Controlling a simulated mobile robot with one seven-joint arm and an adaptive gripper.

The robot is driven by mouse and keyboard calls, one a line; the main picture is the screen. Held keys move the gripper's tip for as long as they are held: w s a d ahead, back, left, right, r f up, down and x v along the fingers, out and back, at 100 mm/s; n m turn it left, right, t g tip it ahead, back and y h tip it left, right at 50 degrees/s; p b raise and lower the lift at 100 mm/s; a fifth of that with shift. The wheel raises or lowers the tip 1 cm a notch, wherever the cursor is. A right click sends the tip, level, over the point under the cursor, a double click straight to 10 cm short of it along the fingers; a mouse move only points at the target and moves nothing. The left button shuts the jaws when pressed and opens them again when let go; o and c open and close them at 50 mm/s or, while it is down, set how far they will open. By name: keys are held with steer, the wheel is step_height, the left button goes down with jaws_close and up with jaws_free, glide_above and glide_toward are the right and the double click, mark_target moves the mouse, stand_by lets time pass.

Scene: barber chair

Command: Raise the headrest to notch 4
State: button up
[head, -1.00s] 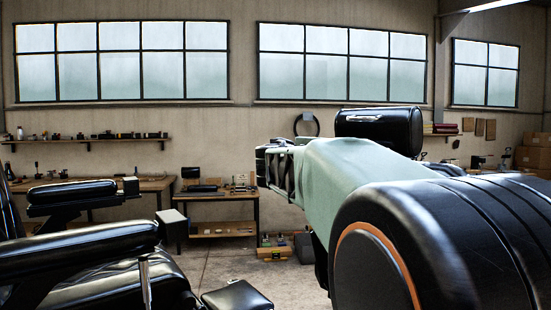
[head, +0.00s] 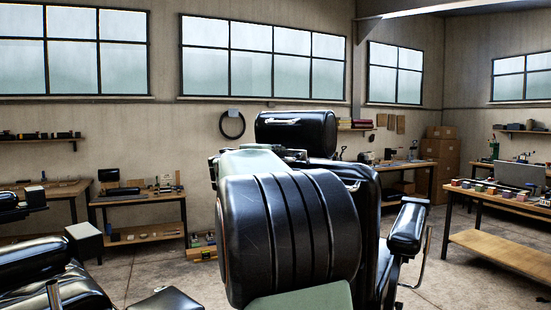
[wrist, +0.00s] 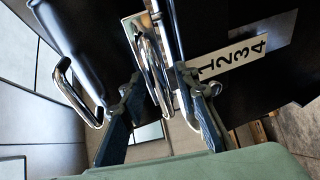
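The black padded headrest (head: 318,134) stands in the middle of the head view, with a chrome handle on its face. Part of the black chair (head: 378,215) shows below it, mostly behind my arm. In the wrist view a white scale plate (wrist: 232,58) carries the numbers 1 to 4, beside a chrome post (wrist: 186,95). A chrome loop (wrist: 150,72) lies between my gripper's fingers. My gripper (wrist: 160,80) is open, fingers apart on either side of the loop; I cannot tell if they touch it. In the head view my arm hides the gripper. The current notch is unclear.
Another chrome handle (wrist: 72,95) is left of my fingers. A black armrest (head: 408,225) stands right of my arm. Workbenches (head: 140,197) line the back wall, and another bench (head: 500,200) is at right. Bare floor lies between the armrest and that bench.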

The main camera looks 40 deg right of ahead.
jaws_close()
stand_by(0.3)
step_height(320, 180, up, 13)
steer(key=a+p, duration=0.2)
steer(key=p, duration=0.4)
steer(key=shift+s, duration=0.4)
steer(key=shift+a+f, duration=0.1)
jaws_free()
steer(key=shift+f, duration=0.2)
